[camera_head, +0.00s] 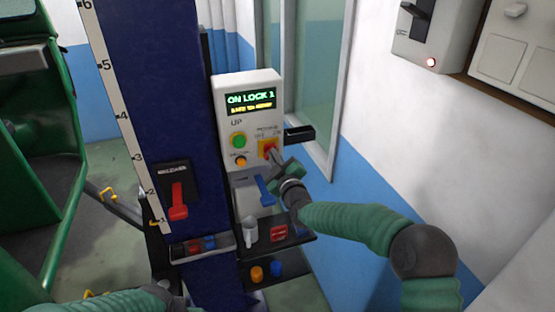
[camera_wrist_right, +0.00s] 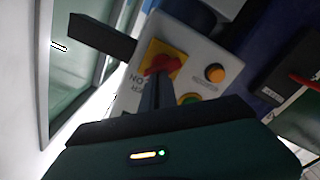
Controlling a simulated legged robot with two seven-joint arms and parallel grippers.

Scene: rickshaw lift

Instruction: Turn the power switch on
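The power switch (camera_head: 267,148) is a red rotary knob on a yellow plate, on the front of a pale control box (camera_head: 228,110). The box's lit display reads "ON LOCK 1". My right gripper (camera_head: 273,158) is at the knob, coming from the lower right. In the right wrist view, the red knob (camera_wrist_right: 163,64) is at the tips of the narrow dark fingers (camera_wrist_right: 159,82), which are close together and appear shut on it. The fingers partly hide the knob and its ON/OFF lettering. Only my left arm's green sleeve shows at the bottom left; its gripper is out of view.
Green (camera_head: 238,140) and orange (camera_head: 240,161) buttons sit left of the switch. A dark bar (camera_head: 299,133) juts from the box's right side. A red lever (camera_head: 178,200) is on the blue column. Below, a black shelf (camera_head: 297,240) holds small items.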

